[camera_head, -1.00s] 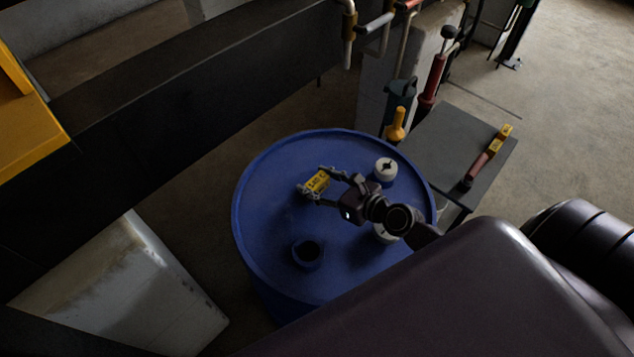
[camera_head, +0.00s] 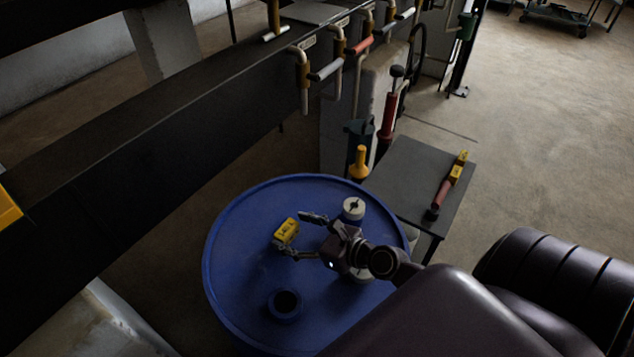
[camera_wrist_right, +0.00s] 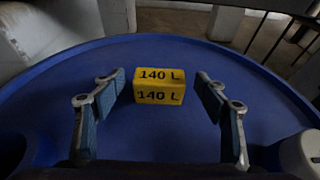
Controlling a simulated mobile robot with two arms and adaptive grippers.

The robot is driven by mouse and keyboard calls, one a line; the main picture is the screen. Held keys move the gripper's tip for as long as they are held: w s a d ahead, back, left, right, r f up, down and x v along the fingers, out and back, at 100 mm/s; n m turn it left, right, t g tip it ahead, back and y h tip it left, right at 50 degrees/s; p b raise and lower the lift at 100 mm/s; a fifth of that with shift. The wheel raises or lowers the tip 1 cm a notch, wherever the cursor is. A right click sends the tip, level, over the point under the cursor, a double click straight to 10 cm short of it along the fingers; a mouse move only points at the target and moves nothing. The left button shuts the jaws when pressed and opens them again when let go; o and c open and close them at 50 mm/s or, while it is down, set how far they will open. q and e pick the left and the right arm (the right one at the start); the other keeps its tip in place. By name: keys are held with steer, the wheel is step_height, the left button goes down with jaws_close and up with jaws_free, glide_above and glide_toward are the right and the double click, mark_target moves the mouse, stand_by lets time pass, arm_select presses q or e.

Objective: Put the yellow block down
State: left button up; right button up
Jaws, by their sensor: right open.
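The yellow block (camera_head: 286,231), marked "140 L", rests on the blue drum top (camera_head: 240,270). In the right wrist view the block (camera_wrist_right: 159,85) sits upright, ahead of and between my spread fingers, with a gap on both sides. My right gripper (camera_head: 297,236) is open and empty, just to the right of the block in the head view; its blue-padded fingers also show in the right wrist view (camera_wrist_right: 160,115). My left gripper is not in view.
The drum top has a dark round opening (camera_head: 285,304) and a white cap (camera_head: 353,208). A grey side table (camera_head: 405,170) holds a red and yellow tool (camera_head: 448,186). A dark beam (camera_head: 150,130) with pipes and valve handles runs behind. The drum's left side is clear.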

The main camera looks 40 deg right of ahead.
steer(key=b+v, duration=0.2)
steer(key=v, duration=0.5)
steer(key=shift+s+d, duration=0.1)
steer(key=shift+s, duration=0.25)
steer(key=shift+v, duration=0.75)
steer(key=shift+r, duration=0.15)
steer(key=shift+r, duration=0.1)
